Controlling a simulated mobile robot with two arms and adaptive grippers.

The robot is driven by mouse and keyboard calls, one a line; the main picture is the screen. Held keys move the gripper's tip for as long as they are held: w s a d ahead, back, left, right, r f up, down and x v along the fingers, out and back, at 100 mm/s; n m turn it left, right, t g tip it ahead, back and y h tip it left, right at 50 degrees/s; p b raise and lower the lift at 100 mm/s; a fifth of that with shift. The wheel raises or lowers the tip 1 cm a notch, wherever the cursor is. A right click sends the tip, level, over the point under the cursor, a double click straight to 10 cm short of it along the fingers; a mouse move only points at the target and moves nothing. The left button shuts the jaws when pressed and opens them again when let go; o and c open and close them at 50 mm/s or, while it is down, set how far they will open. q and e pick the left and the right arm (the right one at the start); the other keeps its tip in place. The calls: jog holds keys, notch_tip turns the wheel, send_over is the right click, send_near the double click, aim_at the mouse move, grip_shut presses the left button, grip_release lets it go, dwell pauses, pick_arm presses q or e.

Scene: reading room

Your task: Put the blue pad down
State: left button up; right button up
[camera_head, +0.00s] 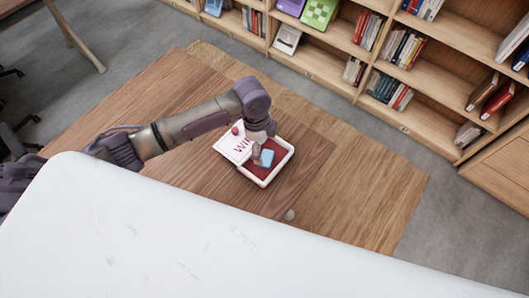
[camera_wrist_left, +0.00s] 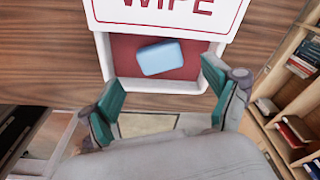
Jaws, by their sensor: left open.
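The blue pad (camera_head: 267,158) lies on the red floor of a white-rimmed tray (camera_head: 288,165) on the wooden table. In the left wrist view the blue pad (camera_wrist_left: 161,57) rests flat inside the tray, clear of its walls. A white sign reading "WIPE" (camera_wrist_left: 170,10) stands at the tray's edge. My left gripper (camera_wrist_left: 165,100) is open and empty, its green-padded fingers apart on either side of the view, with the pad beyond them. In the head view the left gripper (camera_head: 262,160) is over the tray, beside the pad. My right gripper is not in view.
The wooden table (camera_head: 165,90) is otherwise mostly clear. Bookshelves (camera_head: 430,75) stand beyond it. A large white surface (camera_head: 180,230) fills the foreground.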

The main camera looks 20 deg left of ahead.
pick_arm(q)
notch_tip(320, 180, up, 7)
jog(key=shift+a, duration=0.4)
jog(key=shift+f, duration=0.1)
